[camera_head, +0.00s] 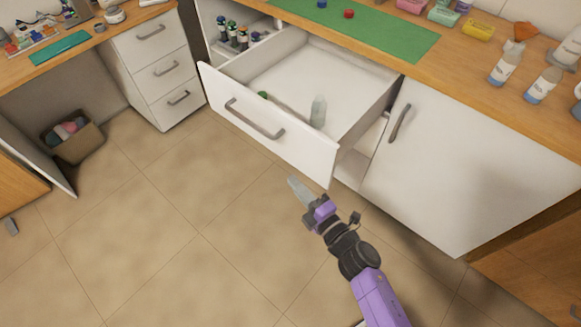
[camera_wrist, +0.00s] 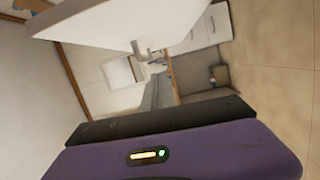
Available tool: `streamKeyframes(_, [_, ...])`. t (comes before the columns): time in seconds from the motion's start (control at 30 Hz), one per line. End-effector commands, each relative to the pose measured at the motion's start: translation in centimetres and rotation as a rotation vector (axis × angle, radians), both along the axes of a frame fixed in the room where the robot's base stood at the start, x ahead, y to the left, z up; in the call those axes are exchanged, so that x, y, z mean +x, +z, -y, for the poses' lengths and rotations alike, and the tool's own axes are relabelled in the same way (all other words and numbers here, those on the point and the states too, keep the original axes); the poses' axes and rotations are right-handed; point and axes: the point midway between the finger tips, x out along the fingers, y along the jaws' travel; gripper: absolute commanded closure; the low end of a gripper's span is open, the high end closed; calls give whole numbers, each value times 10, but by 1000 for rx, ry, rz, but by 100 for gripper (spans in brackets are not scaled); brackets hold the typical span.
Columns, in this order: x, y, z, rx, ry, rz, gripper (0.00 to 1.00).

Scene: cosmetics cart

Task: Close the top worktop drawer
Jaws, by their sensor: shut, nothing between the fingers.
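The top worktop drawer (camera_head: 268,137) is pulled well out from under the worktop. It has a white front and a dark grey bar handle (camera_head: 254,119). A clear bottle (camera_head: 318,112) and a small green-topped item (camera_head: 263,96) lie inside near the front. My gripper (camera_head: 293,183) is shut and empty, in front of the drawer and below its front's right half, apart from it as far as I can tell. In the wrist view the gripper fingers (camera_wrist: 155,92) point toward the white drawer front (camera_wrist: 125,25), and the handle (camera_wrist: 140,48) shows just beyond them.
The wooden worktop (camera_head: 465,90) holds a green mat (camera_head: 375,35) and several bottles at right. A closed white cupboard door (camera_head: 465,165) is right of the drawer. A three-drawer unit (camera_head: 160,65) and a bin (camera_head: 72,137) stand at left. The tiled floor in front is free.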

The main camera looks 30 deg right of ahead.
Motion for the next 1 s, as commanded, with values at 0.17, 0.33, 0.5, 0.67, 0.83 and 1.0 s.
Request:
streamKeyframes(0.17, [16, -5, 7, -64, 9, 1, 100])
streamKeyframes(0.33, [34, -4, 6, -64, 9, 3, 100])
streamKeyframes(0.5, [66, -5, 4, -65, 10, 4, 100])
streamKeyframes(0.67, [98, -7, 2, -63, 10, 3, 100])
streamKeyframes(0.83, [118, -3, 14, -62, 4, 0, 100])
streamKeyframes(1.0, [123, -4, 31, -62, 7, -1, 100])
